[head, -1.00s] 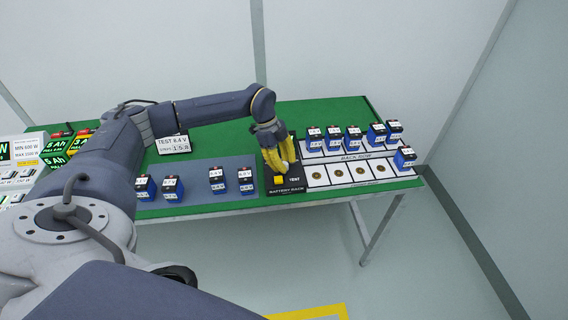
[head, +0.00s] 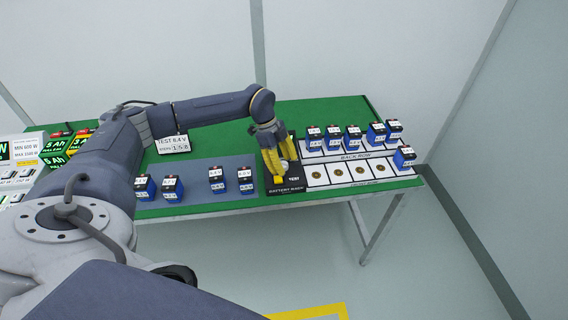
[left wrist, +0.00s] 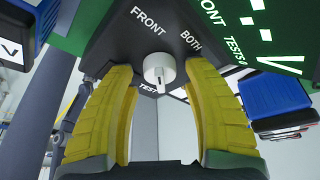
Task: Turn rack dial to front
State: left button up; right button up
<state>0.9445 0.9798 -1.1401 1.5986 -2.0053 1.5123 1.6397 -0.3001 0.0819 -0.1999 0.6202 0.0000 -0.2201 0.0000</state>
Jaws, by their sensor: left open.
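The rack dial (left wrist: 160,70) is a small white knob on the black battery rack panel (left wrist: 115,45). In the left wrist view, FRONT is printed above left of it and BOTH above right. A dark mark shows on the knob's lower part; I cannot tell for sure which setting it points to. My left gripper (left wrist: 160,85) is open, its yellow fingers on either side of the dial, with visible gaps to it. In the head view, my left gripper (head: 281,168) is over the battery rack (head: 286,190), partly covering the panel. My right gripper is not in view.
Several blue batteries (head: 352,132) stand in the back row; one stands at the right end of the front row, beside empty slots (head: 339,171). More batteries (head: 217,180) stand on the grey mat (head: 195,180). A test sign (head: 172,143) stands behind.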

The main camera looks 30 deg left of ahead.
pick_arm(q)
jog(key=v, duration=1.2)
dwell(0.4)
